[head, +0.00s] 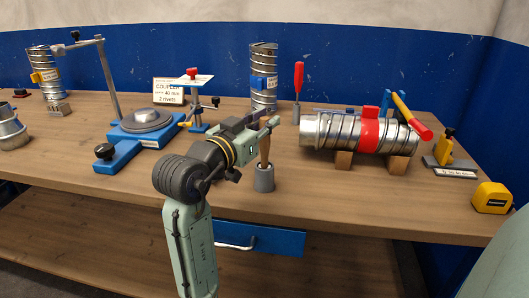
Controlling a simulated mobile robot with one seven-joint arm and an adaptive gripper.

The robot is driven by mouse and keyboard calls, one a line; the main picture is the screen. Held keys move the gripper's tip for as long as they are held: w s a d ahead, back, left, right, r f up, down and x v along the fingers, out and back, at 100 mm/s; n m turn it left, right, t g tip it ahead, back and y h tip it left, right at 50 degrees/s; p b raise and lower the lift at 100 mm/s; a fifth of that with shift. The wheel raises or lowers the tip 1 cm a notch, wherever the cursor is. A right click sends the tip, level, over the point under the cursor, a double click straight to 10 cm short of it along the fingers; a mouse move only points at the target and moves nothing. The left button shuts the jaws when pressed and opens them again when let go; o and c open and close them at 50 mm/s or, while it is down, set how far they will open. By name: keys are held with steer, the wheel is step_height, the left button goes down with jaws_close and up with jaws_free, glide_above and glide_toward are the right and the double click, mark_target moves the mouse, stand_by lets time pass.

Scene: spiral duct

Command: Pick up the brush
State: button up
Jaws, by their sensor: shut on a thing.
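The brush (265,150) shows as a wooden handle standing upright in a small grey cup (264,181) near the front of the bench. Its lower end is hidden inside the cup. My gripper (268,125) reaches in from the left and is shut on the top of the brush handle. The fingers hide part of the handle's upper end.
A spiral duct with a red band (369,133) lies on wooden blocks to the right. A blue turntable fixture (120,150) stands to the left. An upright duct (263,78) and a red-handled tool (298,78) stand behind. A yellow tape measure (492,198) sits far right.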

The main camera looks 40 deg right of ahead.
jaws_close()
